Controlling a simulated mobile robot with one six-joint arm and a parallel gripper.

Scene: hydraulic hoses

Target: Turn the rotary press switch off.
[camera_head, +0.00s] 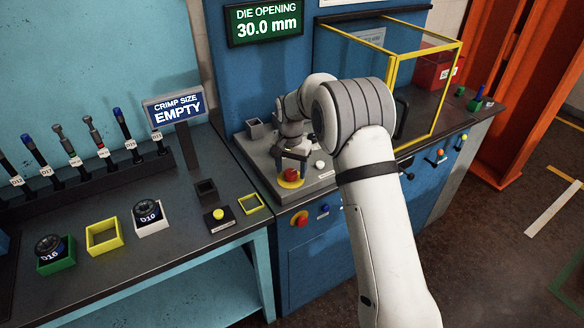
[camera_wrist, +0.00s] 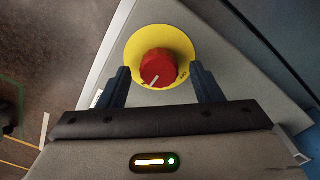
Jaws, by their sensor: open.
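The rotary press switch is a red knob (camera_wrist: 161,67) on a round yellow plate, with a pale pointer line on the knob. In the head view the switch (camera_head: 290,175) sits at the front of the grey panel on the blue press bench. My gripper (camera_wrist: 159,78) is open, with one dark finger on each side of the knob in the wrist view. I cannot tell whether the fingers touch it. In the head view my gripper (camera_head: 291,160) points down just above the switch. Part of the plate's lettering shows; the rest is hidden or too small to read.
A white button (camera_head: 320,164) is close beside the switch. A red knob (camera_head: 299,219) and a blue one (camera_head: 323,209) are on the bench front. A yellow-framed clear guard (camera_head: 425,95) stands to the right. The display (camera_head: 264,22) reads 30.0 mm.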

